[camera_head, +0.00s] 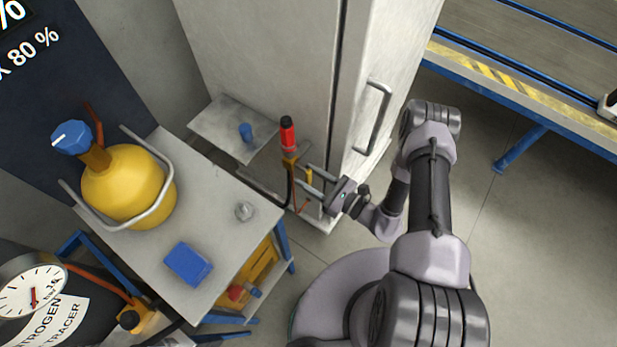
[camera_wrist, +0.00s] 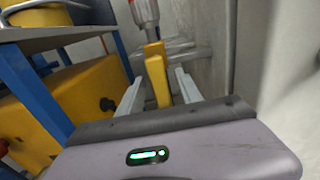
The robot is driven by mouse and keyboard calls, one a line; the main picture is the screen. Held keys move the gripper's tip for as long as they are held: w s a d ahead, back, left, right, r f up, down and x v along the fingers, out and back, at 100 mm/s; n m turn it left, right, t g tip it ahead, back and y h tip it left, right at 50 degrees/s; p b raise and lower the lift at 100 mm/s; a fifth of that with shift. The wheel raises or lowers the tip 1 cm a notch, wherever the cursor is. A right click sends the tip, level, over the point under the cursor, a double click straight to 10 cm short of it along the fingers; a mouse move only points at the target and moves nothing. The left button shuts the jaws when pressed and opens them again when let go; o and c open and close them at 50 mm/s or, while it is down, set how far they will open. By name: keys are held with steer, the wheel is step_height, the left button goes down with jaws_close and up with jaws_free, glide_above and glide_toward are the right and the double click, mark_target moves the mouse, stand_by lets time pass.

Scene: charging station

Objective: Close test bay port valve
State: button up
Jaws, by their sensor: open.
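The test bay port valve (camera_head: 290,158) is on the side of the tall grey cabinet, with a red-capped cylinder (camera_head: 288,133) above it. Its yellow lever (camera_wrist: 157,80) hangs downward and shows between the two fingers in the wrist view. My gripper (camera_head: 304,176) is open, reaching in from the right at the lever. In the wrist view, the fingers of my gripper (camera_wrist: 158,84) stand on either side of the lever, with a gap visible on both sides. Whether either finger touches it, I cannot tell. The valve body is largely hidden in the wrist view.
The grey cabinet has a door handle (camera_head: 375,118) near my arm. A side table (camera_head: 215,215) at left carries a yellow flask (camera_head: 125,185) and a blue box (camera_head: 188,264). A small shelf (camera_head: 222,125) holds a blue knob. Open floor lies at right.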

steer(key=shift+a, duration=0.1)
jaws_close()
stand_by(1.4)
